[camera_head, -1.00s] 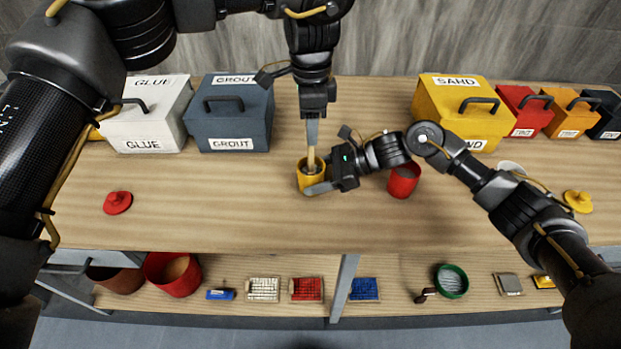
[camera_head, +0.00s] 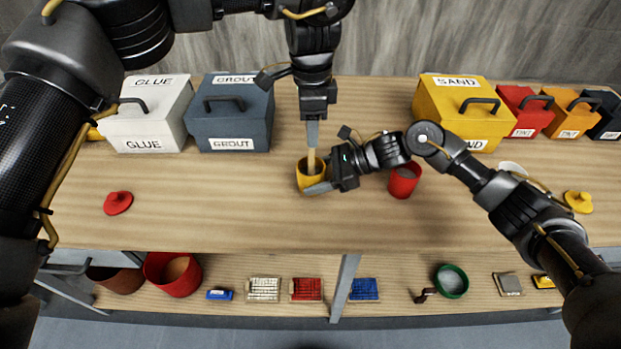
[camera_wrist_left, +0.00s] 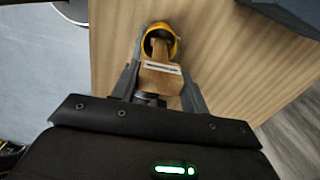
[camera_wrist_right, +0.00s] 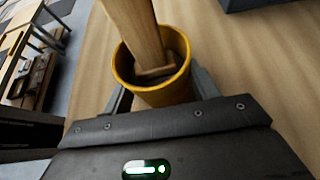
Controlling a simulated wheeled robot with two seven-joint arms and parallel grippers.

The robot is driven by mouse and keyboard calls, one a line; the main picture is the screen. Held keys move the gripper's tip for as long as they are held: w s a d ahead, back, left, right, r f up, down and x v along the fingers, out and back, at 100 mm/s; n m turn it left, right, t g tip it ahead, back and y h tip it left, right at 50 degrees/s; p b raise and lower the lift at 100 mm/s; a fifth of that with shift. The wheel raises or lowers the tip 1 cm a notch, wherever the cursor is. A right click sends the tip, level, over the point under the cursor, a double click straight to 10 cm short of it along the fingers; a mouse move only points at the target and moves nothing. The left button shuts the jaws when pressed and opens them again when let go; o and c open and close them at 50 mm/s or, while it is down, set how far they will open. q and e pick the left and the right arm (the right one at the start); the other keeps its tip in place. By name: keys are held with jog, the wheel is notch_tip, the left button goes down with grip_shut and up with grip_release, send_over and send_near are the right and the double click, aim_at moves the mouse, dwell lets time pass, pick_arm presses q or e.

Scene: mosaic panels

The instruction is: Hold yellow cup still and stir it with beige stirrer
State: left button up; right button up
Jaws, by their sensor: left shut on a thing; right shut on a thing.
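The yellow cup (camera_head: 307,180) stands upright on the table, with dark contents inside. My right gripper (camera_head: 322,178) is shut on the cup from the right side; the right wrist view shows its fingers on both sides of the cup (camera_wrist_right: 163,96). My left gripper (camera_head: 312,130) points down above the cup, shut on the beige stirrer (camera_head: 311,158). The stirrer's lower end is inside the cup, as the right wrist view shows the wooden stirrer (camera_wrist_right: 137,30) reaching into it. In the left wrist view the stirrer (camera_wrist_left: 160,78) sits between the fingers, with the cup rim beyond it.
A red cup (camera_head: 403,182) stands right of my right gripper. A red lid (camera_head: 117,203) lies at the left and a yellow lid (camera_head: 578,202) at the right. White glue (camera_head: 150,118), grey grout (camera_head: 230,118) and yellow sand (camera_head: 462,115) boxes line the back. The front middle is clear.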

pick_arm(q)
notch_tip(320, 180, up, 12)
jog(key=shift+f, duration=0.2)
dwell(0.9)
pick_arm(e)
jog(key=o, duration=0.8)
jog(key=shift+o, duration=0.2)
jog(key=v, duration=1.2)
